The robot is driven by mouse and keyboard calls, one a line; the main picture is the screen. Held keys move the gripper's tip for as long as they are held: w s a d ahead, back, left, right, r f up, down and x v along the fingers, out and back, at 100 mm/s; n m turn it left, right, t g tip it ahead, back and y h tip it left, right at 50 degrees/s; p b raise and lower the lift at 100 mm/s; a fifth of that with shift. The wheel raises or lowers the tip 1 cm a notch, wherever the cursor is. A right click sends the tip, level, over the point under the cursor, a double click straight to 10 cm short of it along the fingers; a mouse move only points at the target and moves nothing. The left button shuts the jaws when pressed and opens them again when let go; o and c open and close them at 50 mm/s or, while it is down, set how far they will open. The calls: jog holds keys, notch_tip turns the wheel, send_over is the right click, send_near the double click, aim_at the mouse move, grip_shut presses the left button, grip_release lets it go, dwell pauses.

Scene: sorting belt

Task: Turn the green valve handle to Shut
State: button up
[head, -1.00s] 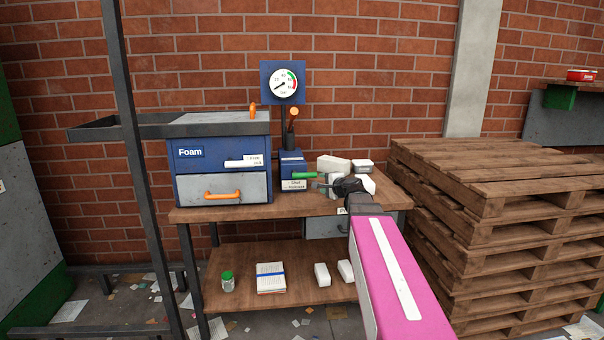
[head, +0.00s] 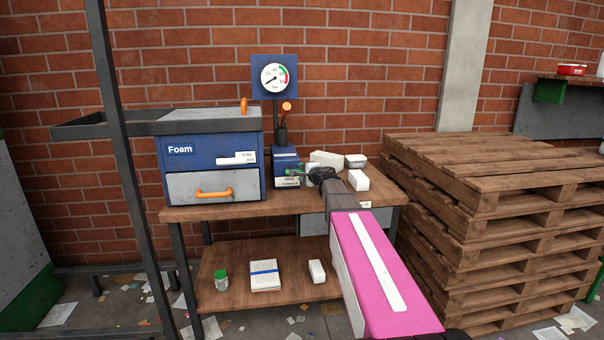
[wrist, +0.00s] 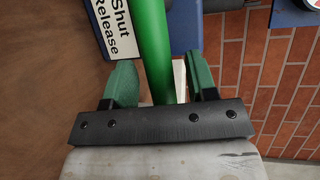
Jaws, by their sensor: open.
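The green valve handle (wrist: 155,45) runs between the two green fingertips of my gripper (wrist: 162,78) in the wrist view. The fingers stand apart on either side of it, with a gap on each side. In the head view, the handle (head: 292,172) sticks out at the front of the blue valve box (head: 285,158), and my gripper partly hides it. A white label reading "Shut" and "Release" (wrist: 114,28) lies left of the handle in the wrist view. My gripper is open around the handle.
A blue Foam cabinet (head: 211,148) with a grey drawer stands left of the valve box. White blocks (head: 358,180) lie on the workbench (head: 225,213) close to my gripper. A gauge (head: 274,77) is above the box. Stacked pallets (head: 480,200) stand at the right.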

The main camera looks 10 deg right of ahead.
jog(key=shift+w+a+f, duration=0.1)
jog(key=shift+w+a, duration=0.1)
jog(key=shift+w, duration=0.25)
grip_shut()
